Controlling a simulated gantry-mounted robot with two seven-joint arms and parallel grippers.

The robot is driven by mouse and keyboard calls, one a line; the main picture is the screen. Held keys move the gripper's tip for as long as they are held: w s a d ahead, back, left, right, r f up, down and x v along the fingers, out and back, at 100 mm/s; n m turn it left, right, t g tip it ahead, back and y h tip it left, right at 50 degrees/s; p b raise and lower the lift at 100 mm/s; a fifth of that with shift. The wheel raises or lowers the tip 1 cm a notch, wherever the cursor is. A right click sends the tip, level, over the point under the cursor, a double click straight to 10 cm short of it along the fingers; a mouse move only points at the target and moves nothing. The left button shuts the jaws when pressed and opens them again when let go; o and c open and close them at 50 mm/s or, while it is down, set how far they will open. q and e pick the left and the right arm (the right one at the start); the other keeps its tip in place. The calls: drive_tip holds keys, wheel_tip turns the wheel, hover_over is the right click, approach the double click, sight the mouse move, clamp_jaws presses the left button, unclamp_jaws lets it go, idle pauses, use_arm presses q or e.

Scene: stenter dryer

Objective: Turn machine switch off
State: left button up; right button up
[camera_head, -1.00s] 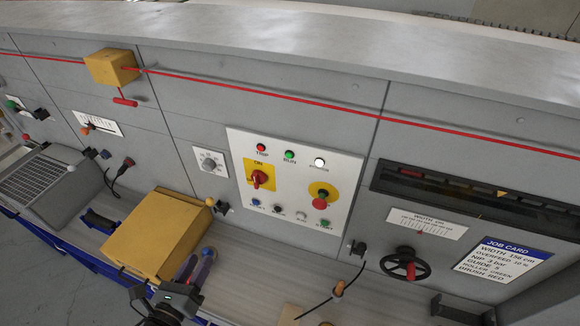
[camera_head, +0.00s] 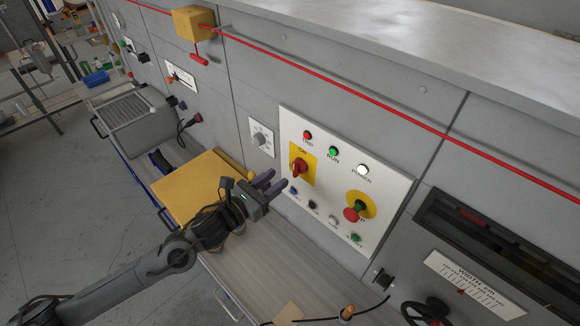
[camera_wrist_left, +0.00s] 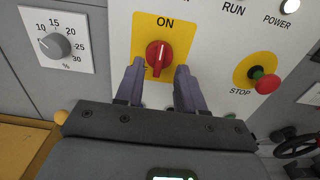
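The machine switch (camera_head: 299,167) is a red rotary knob on a yellow plate marked ON, set in a white control panel (camera_head: 384,188). In the left wrist view the red knob (camera_wrist_left: 159,55) has its white line close to upright, pointing toward ON. My left gripper (camera_head: 276,183) is in front of the panel, just left of and below the switch. In the left wrist view its two purple fingers (camera_wrist_left: 157,75) are apart with nothing between them, one on each side below the knob, apart from it as far as I can tell. My right gripper does not show.
A red and green stop button on a yellow disc (camera_head: 360,206) sits right of the switch. Indicator lamps are above and small buttons below. A grey dial (camera_head: 260,138) is to the left. A yellow box (camera_head: 195,182) stands on the ledge. A red cord (camera_head: 330,74) runs above.

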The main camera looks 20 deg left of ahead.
sight(294, 166)
use_arm(q)
drive_tip(key=shift+p+x, duration=0.7)
drive_tip(key=shift+x, duration=2.4)
drive_tip(key=shift+d, duration=0.1)
clamp_jaws()
